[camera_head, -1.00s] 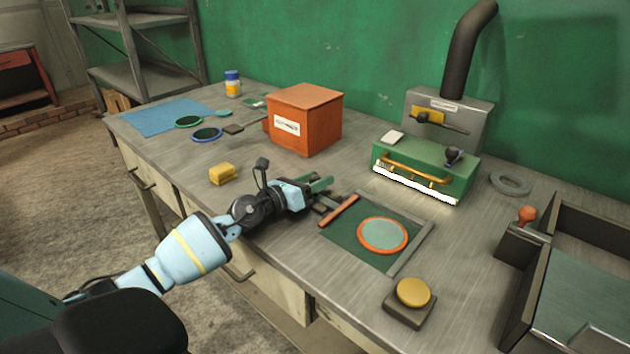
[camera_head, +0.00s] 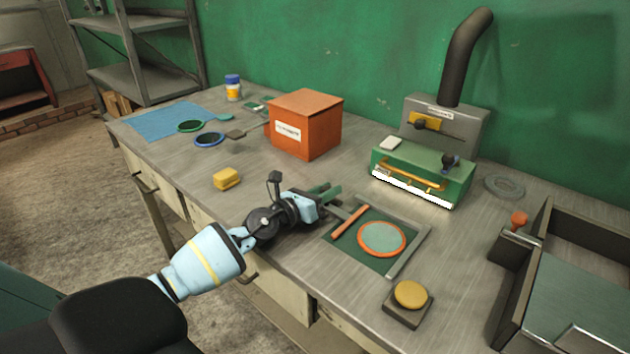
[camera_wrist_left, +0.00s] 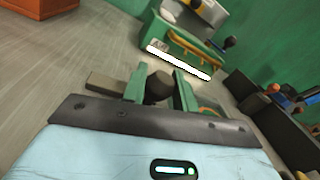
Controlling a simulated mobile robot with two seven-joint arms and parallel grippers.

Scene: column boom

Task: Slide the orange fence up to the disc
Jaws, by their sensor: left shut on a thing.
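The orange fence (camera_head: 350,221) is a slim bar lying across the left part of a green board with grey rails (camera_head: 412,251). The disc (camera_head: 381,238) is pale green with an orange rim and lies flat on the board, right of the fence. A narrow green gap shows between them. My left gripper (camera_head: 332,197) is low at the board's left side, beside the fence. In the left wrist view its green fingers (camera_wrist_left: 160,90) are shut on a dark round knob (camera_wrist_left: 158,88). How the knob joins the fence is hidden. My right gripper is out of view.
A yellow button on a dark base (camera_head: 410,295) stands in front of the board. A green machine with a bright strip (camera_head: 425,172) stands behind it. An orange box (camera_head: 306,125) and a yellow block (camera_head: 227,178) are to the left. A dark-walled tray (camera_head: 520,275) is at right.

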